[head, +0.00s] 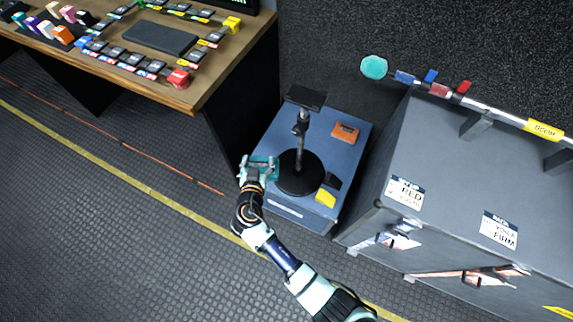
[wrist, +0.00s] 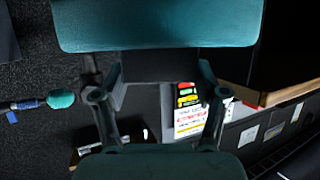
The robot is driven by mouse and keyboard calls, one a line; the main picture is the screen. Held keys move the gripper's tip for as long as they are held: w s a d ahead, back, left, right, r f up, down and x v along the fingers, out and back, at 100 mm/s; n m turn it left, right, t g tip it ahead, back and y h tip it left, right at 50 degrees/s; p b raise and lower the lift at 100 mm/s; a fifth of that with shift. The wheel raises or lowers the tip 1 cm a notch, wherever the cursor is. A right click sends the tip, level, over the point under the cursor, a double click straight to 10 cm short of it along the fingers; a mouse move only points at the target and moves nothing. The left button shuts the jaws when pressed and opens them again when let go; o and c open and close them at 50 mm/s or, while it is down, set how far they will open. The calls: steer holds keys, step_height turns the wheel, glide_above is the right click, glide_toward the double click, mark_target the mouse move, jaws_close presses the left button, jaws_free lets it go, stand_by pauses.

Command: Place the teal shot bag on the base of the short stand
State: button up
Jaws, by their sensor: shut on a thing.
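The short stand (head: 300,128) stands upright on a blue case, with a round black base (head: 299,181), a thin post and a dark flat top. My gripper (head: 258,166) is at the left edge of that base, shut on the teal shot bag (head: 270,163). In the wrist view the teal shot bag (wrist: 157,22) fills the top, with another teal part at the bottom edge, and my grey-green finger links show between. The gripper hides much of the bag in the head view. I cannot tell whether the bag touches the base.
The blue case (head: 350,150) also carries an orange box (head: 345,132) and a yellow-and-black item (head: 326,197). A large grey case (head: 470,170) with a boom pole (head: 485,108) on top stands to the right. A wooden desk (head: 215,70) stands at upper left.

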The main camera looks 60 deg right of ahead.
steer(key=s+d+f+m+g+h+b, duration=0.1)
steer(key=s+d+f+m+g+b, duration=0.4)
steer(key=s+d, duration=0.4)
steer(key=f+b, duration=0.3)
steer(key=f, duration=0.4)
steer(key=w+f+b, duration=0.1)
steer(key=f+b, duration=0.2)
steer(key=f, duration=0.4)
steer(key=d+f+b, duration=0.1)
steer(key=f+b, duration=0.3)
steer(key=f, duration=0.3)
steer(key=shift+w+f, duration=0.2)
steer(key=shift+r, duration=0.1)
steer(key=o, duration=1.8)
steer(key=shift+f, duration=0.2)
steer(key=p+v, duration=0.5)
steer(key=v, duration=0.7)
steer(key=shift+r, duration=0.1)
